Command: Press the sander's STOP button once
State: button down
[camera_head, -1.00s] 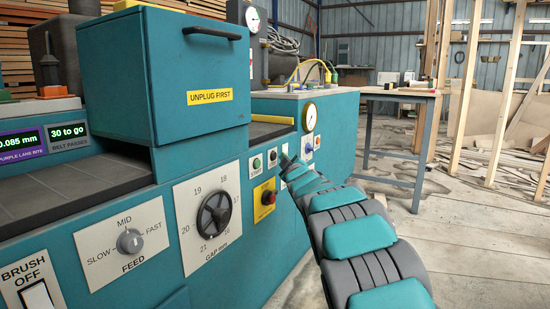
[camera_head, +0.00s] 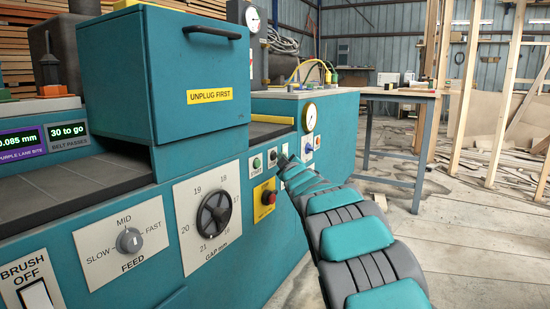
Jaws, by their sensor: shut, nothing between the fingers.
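The teal sander (camera_head: 262,257) fills the left and middle of the view. On its front panel a green button (camera_head: 257,163) has a START label under it. A small dark button (camera_head: 272,156) sits just to its right; its label is too small to read. Below them a red button (camera_head: 268,197) sits on a yellow plate. My arm reaches in from the lower right. My gripper (camera_head: 284,159), small and dark at its far end, is shut and empty, just right of the dark button. I cannot tell whether it touches the panel.
A black gap handwheel (camera_head: 215,214) and a feed knob (camera_head: 130,241) stick out of the panel to the left. A pressure gauge (camera_head: 310,117) is right of my gripper. A workbench (camera_head: 400,94) and timber frames stand behind. The floor on the right is mostly open.

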jog(key=shift+w+a, duration=0.25)
jog(key=shift+a, duration=0.05)
dwell(0.6)
dwell(0.4)
jog(key=shift+s+d+f, duration=0.1)
jog(key=shift+s+d, duration=0.4)
jog(key=shift+d, duration=0.15)
jog(key=s+d+p, duration=0.1)
jog(key=d, duration=0.1)
jog(key=s+d+p, duration=0.1)
jog(key=s+d, duration=0.1)
dwell(0.4)
jog(key=shift+d, duration=0.1)
dwell(0.5)
